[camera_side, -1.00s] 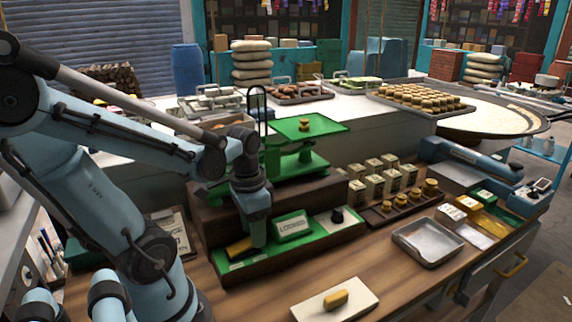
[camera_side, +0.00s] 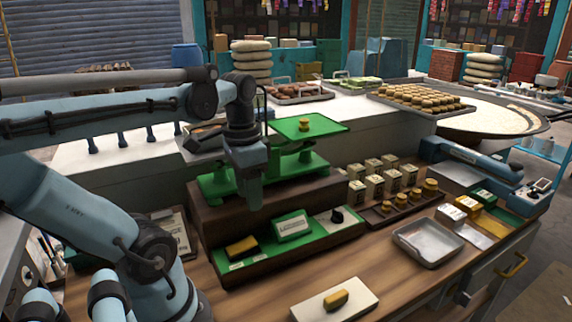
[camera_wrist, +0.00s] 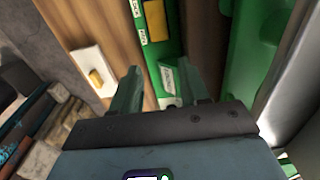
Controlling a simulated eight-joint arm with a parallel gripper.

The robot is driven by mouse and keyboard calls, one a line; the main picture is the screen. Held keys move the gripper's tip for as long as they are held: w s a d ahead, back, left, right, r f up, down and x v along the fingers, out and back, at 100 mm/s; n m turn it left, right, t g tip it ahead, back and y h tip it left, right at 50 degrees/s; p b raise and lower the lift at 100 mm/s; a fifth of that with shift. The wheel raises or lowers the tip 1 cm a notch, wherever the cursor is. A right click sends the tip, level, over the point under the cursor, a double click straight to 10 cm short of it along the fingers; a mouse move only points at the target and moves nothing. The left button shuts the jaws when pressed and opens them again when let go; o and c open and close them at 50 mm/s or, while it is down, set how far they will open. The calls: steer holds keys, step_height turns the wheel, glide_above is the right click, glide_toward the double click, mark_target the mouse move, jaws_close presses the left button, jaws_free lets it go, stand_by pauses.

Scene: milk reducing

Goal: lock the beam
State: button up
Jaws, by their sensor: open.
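The green balance scale (camera_side: 312,166) stands on a dark wooden step in the side view, with a flat green pan (camera_side: 318,127) on top carrying a small brass weight (camera_side: 304,124). My gripper (camera_side: 250,198) hangs in front of the scale's left part and hides some of it and its beam. In the wrist view my gripper (camera_wrist: 162,88) has its two green fingers apart with nothing held between them. Below it lies a green panel (camera_side: 263,246) with a white lettered card (camera_side: 292,226) and a yellow-brown block (camera_side: 241,247). The beam's lock cannot be made out.
A black knob (camera_side: 337,215) is at the panel's right end. Boxes (camera_side: 375,185) and brass weights (camera_side: 402,200) stand right of it. A metal tray (camera_side: 428,242) and a white board (camera_side: 318,309) with a yellow block (camera_side: 336,299) lie in front. Bare wood lies between them.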

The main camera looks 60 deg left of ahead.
steer(key=shift+r, duration=1.35)
